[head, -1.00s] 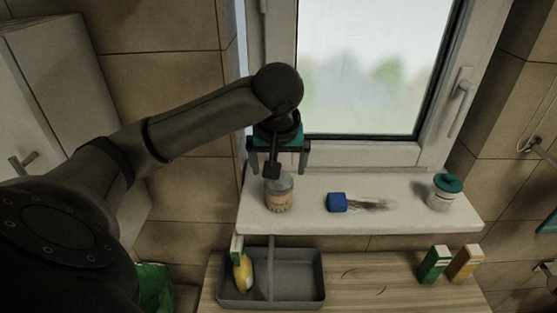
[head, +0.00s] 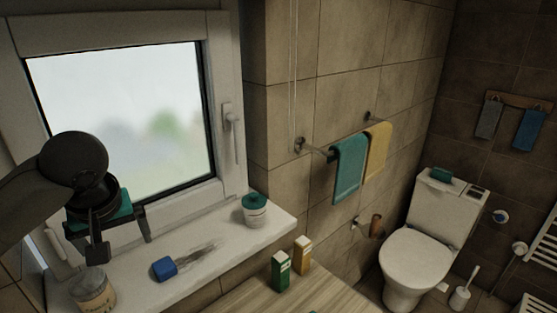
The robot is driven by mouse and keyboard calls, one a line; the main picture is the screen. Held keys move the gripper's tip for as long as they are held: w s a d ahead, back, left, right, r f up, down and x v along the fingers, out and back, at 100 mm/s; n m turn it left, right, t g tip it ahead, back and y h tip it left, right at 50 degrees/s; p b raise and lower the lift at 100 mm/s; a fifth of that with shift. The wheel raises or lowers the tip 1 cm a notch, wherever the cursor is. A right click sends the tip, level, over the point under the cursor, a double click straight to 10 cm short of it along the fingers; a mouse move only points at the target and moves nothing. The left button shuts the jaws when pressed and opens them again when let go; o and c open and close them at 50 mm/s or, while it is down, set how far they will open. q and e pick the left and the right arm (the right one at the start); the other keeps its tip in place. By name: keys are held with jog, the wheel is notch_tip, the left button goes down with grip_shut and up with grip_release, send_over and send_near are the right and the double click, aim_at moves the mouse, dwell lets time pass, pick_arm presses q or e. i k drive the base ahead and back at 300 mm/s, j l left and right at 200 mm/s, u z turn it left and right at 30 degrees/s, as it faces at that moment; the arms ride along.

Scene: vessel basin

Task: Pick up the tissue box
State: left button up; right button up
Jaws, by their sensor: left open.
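I cannot pick out a tissue box with certainty. A small teal box-like object (head: 441,174) lies on top of the toilet cistern at the right of the head view; it is too small to tell what it is. My left gripper (head: 106,243) is open and empty, above the window sill at the left and just above a lidded jar (head: 93,293). It is far from the cistern. My right gripper is out of view.
A blue block (head: 164,268) beside a dark smear and a teal-lidded container (head: 255,211) are on the sill (head: 222,252). Teal (head: 349,168) and yellow (head: 378,150) towels hang on the wall rail. The toilet (head: 415,262) and a brush (head: 463,291) stand at the right.

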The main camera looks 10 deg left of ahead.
aim_at(437, 173)
jog(key=z, duration=0.95)
